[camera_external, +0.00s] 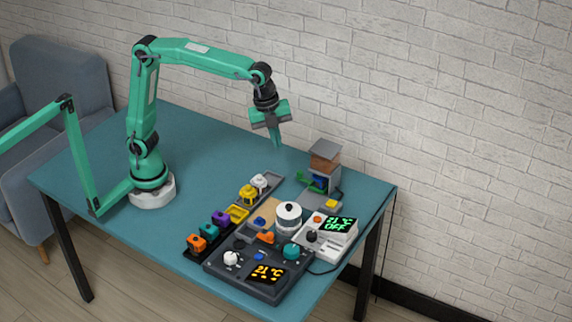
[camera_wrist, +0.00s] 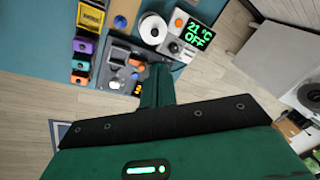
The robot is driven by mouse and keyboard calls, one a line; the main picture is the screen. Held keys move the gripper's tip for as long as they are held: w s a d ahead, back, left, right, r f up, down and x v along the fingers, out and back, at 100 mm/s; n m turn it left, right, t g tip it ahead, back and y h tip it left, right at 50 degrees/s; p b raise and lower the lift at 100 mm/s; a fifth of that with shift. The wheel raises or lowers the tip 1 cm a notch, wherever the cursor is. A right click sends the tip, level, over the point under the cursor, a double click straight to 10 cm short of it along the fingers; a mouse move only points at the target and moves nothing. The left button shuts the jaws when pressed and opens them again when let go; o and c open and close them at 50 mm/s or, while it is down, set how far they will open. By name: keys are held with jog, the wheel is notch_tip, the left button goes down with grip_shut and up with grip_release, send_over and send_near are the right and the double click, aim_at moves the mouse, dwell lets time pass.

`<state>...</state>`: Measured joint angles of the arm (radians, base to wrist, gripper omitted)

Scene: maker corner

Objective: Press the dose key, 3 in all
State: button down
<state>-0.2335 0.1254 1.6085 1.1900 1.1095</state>
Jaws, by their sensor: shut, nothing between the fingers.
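No key carries a label I can read, so I cannot tell for certain which is the dose key. A small yellow key (camera_external: 332,203) sits on a grey base in front of a dispenser (camera_external: 325,166) with a wooden hopper. A blue button (camera_external: 260,256) is on the dark console (camera_external: 232,268), beside an amber 21 °C display. My gripper (camera_external: 277,143) is shut and empty, high above the table and left of the dispenser, touching nothing. In the wrist view its closed fingers (camera_wrist: 157,85) point toward the consoles. The dispenser is not clearly seen there.
A white unit (camera_external: 325,243) shows "21 °C OFF" in green; it also shows in the wrist view (camera_wrist: 178,48). A white lidded pot (camera_external: 288,218) stands beside it. A rack of coloured blocks (camera_external: 220,217) lies left of the consoles. The table's left part (camera_external: 198,140) is clear.

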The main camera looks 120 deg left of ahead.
jog(key=w+a+f+m+g, duration=0.1)
jog(key=w+a+f+m, duration=0.35)
jog(key=w+a, duration=0.25)
jog(key=m+g, duration=0.2)
jog(key=m, duration=0.2)
send_over(332, 203)
notch_tip(332, 203, down, 8)
jog(key=shift+h, duration=0.3)
jog(key=shift+n, duration=0.25)
notch_tip(332, 203, down, 14)
jog(key=shift+r, duration=0.1)
dwell(0.4)
